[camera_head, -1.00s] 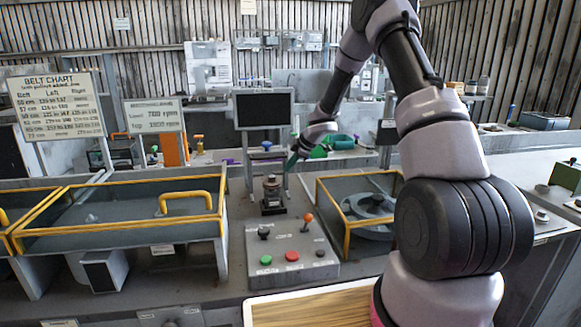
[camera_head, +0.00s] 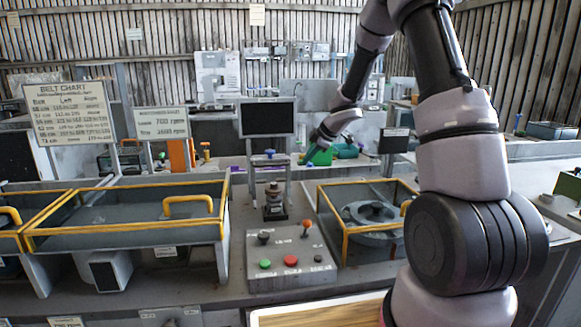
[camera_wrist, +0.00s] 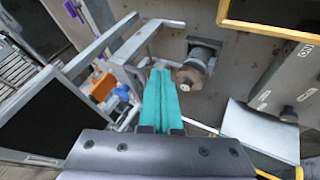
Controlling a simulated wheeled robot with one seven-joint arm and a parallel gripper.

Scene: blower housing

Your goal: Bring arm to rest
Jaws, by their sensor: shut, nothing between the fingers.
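My arm rises at the right of the head view and bends over to my gripper (camera_head: 305,161), which hangs above the bench to the right of the dark monitor. In the wrist view the two teal fingers (camera_wrist: 162,78) lie together with nothing between them. Beyond their tips there, a small motor-like part with a brown knob (camera_wrist: 195,67) stands on the bench. The same part (camera_head: 274,203) shows in the head view behind the control box. The fingers look apart from it.
The control box (camera_head: 270,273) has green and red buttons and an orange-topped lever. Yellow-edged bins stand left (camera_head: 120,233) and right (camera_head: 345,247) of it. The monitor (camera_head: 267,118) stands close to the gripper on a metal frame. A belt chart (camera_head: 67,117) is at left.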

